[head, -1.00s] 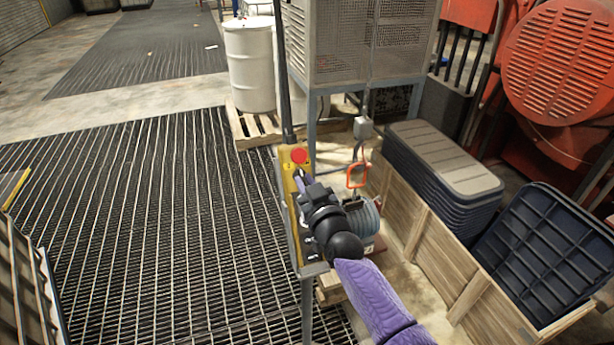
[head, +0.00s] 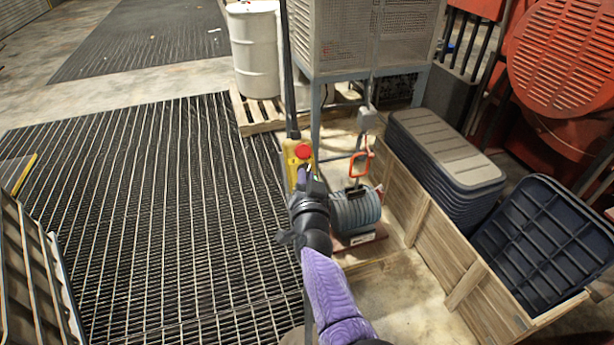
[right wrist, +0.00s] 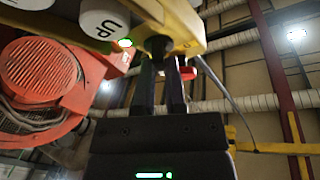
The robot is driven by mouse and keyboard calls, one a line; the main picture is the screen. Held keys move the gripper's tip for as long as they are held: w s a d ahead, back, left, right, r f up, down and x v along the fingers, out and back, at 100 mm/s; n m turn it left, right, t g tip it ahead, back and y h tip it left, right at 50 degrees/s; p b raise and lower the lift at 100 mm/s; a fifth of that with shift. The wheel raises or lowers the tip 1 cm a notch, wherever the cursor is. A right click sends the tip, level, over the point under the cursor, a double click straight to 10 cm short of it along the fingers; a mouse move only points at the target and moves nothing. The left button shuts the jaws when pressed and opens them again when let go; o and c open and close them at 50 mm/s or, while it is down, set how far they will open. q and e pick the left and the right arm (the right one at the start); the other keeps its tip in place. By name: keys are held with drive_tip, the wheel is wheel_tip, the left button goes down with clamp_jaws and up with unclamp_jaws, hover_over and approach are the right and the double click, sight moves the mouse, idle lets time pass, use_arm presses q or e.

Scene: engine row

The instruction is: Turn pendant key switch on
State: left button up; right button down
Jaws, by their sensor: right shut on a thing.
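The yellow pendant (head: 291,172) with a red round button (head: 303,152) hangs by a dark pole in the middle of the head view. In the right wrist view the pendant (right wrist: 190,25) fills the top, with a white button marked "UP" (right wrist: 104,18) on its face. My right gripper (right wrist: 161,62) is shut at the pendant's underside as seen there, its dark fingers reaching a black round key switch (right wrist: 158,46). The key itself is hidden by the fingers. In the head view my right gripper (head: 309,178) covers the pendant's lower part. My left gripper is out of view.
A wooden crate (head: 440,235) with dark bins stands farther right. A white drum (head: 254,55) and a mesh cabinet (head: 345,40) are behind. Grating floor lies open to the left.

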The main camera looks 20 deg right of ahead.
idle(0.5)
drive_tip(key=c, duration=0.7)
unclamp_jaws()
